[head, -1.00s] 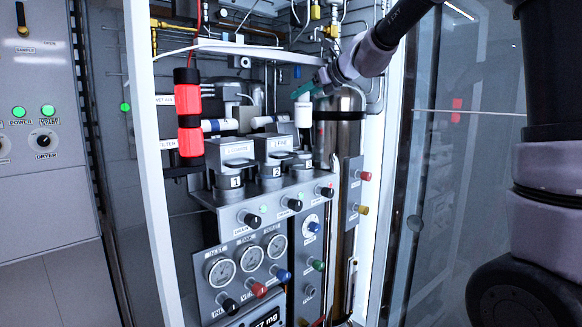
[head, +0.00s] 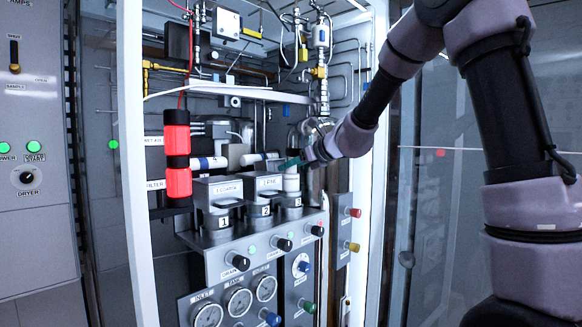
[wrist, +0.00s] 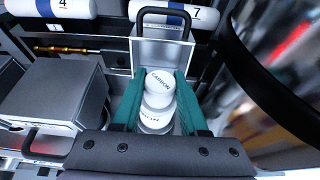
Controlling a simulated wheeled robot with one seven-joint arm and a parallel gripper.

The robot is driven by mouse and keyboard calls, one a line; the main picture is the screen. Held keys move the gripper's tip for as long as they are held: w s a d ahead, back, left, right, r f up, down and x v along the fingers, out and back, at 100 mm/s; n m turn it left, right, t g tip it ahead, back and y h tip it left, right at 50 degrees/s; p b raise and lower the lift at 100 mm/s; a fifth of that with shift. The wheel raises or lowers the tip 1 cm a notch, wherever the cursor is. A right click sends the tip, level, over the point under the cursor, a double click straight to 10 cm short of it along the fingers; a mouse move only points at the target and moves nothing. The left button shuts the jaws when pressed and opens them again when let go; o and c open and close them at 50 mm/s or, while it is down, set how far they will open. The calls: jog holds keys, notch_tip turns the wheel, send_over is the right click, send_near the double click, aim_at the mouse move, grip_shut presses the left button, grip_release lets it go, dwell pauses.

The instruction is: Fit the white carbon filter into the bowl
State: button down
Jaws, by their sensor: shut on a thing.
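The white carbon filter (head: 291,184) stands upright at the third bowl (head: 292,213), the rightmost in the row. In the wrist view the filter (wrist: 160,82) shows its CARBON label between two green fingers. My gripper (head: 292,163) is shut on it near its top, and the fingers also show in the wrist view (wrist: 158,92). The filter's lower part is at the bowl's mouth; how deep it sits, I cannot tell. An open lid (wrist: 150,52) with a black handle stands upright behind the filter.
Bowls 1 (head: 221,219) and 2 (head: 262,207) stand to the left under box-shaped tops. White cartridges with blue bands (head: 207,163) lie behind. A red lamp column (head: 177,155) is at the left. A metal cylinder (wrist: 260,60) is close on the right.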

jog(key=shift+f, duration=0.1)
jog(key=shift+f, duration=0.45)
jog(key=shift+c, duration=2.2)
grip_release()
